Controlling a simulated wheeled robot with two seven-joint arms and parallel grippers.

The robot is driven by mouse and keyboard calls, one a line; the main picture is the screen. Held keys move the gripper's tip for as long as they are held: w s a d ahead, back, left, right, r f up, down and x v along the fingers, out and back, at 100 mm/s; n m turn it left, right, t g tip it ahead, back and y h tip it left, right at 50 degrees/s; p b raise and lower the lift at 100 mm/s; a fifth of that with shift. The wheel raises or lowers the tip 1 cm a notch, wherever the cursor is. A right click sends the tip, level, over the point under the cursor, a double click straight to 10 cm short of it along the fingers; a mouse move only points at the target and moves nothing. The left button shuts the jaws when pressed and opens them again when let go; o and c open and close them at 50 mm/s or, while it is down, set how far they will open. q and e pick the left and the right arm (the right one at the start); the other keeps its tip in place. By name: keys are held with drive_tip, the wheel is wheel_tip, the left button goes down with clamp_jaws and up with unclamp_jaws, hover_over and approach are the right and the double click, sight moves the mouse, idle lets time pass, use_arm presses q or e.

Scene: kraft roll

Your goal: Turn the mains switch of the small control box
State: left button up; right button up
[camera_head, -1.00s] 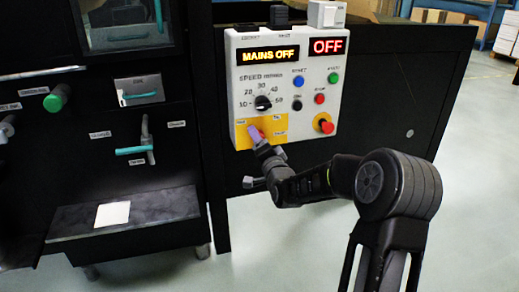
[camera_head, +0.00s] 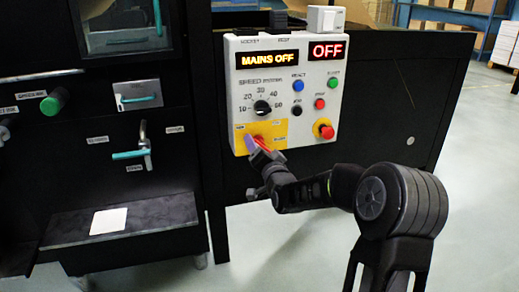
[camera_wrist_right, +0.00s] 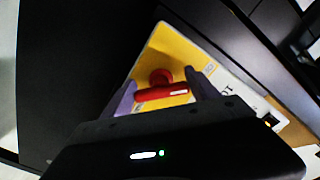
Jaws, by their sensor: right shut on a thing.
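The small control box (camera_head: 285,90) is a pale panel on the black machine frame. Its displays (camera_head: 268,60) read "MAINS OFF" and "OFF". The red mains switch handle (camera_wrist_right: 162,93) lies on a yellow plate (camera_wrist_right: 172,50) at the box's lower left corner. In the head view the switch is mostly hidden behind my right gripper (camera_head: 256,146). In the right wrist view my right gripper (camera_wrist_right: 162,98) has one finger on each side of the red handle and is shut on it. My left gripper is not in view.
The box also has a black speed knob (camera_head: 262,107), small coloured buttons and a red stop button (camera_head: 326,131) close to my right arm. Left of it is a dark machine with turquoise handles (camera_head: 131,154) and a shelf (camera_head: 150,215). Open floor lies at the right.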

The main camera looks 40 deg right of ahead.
drive_tip(key=o, duration=1.4)
drive_tip(key=shift+c, duration=0.2)
drive_tip(key=shift+s, duration=0.1)
drive_tip(key=p+v, duration=0.1)
drive_tip(key=v, duration=0.6)
drive_tip(key=shift+s+p, duration=0.3)
drive_tip(key=shift+p, duration=0.05)
drive_tip(key=shift+a+f, duration=0.1)
